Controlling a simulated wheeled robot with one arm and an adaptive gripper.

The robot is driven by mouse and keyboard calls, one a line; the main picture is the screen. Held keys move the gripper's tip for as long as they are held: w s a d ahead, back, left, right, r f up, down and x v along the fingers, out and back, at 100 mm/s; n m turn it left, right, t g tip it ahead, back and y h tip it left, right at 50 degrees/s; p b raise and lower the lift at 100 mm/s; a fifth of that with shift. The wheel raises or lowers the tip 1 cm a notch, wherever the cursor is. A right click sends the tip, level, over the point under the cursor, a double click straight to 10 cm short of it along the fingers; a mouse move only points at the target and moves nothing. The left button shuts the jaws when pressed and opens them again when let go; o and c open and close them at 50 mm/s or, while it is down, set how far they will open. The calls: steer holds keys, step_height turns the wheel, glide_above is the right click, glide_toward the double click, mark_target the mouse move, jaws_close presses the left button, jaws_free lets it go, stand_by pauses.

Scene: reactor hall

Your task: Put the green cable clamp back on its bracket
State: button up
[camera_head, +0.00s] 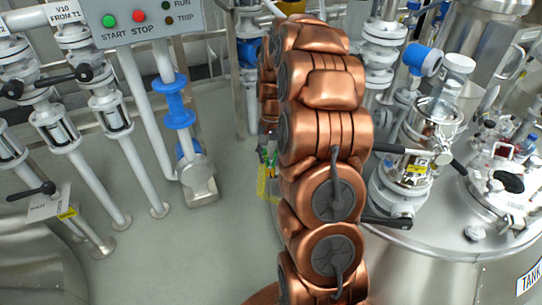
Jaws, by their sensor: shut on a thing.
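My copper arm fills the middle of the head view and hides most of what lies behind it. A small part of my gripper (264,146) shows at the arm's left edge, low behind the arm. It is shut on a small green piece, the green cable clamp (271,157), of which only a sliver shows. A yellow strip (262,184) shows just below it. The fingertips are mostly hidden. I cannot make out the bracket, nor whether the clamp touches anything.
White valved pipes (110,120) and a start/stop panel (145,20) stand at the left. A blue-fitted pipe (178,115) stands left of my arm. A steel tank (450,265) with valves and black levers is close on the right. Grey floor (180,255) is clear at lower left.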

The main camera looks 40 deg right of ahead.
steer(key=o, duration=1.4)
steer(key=shift+r, duration=0.15)
steer(key=v, duration=1.1)
steer(key=shift+r, duration=0.35)
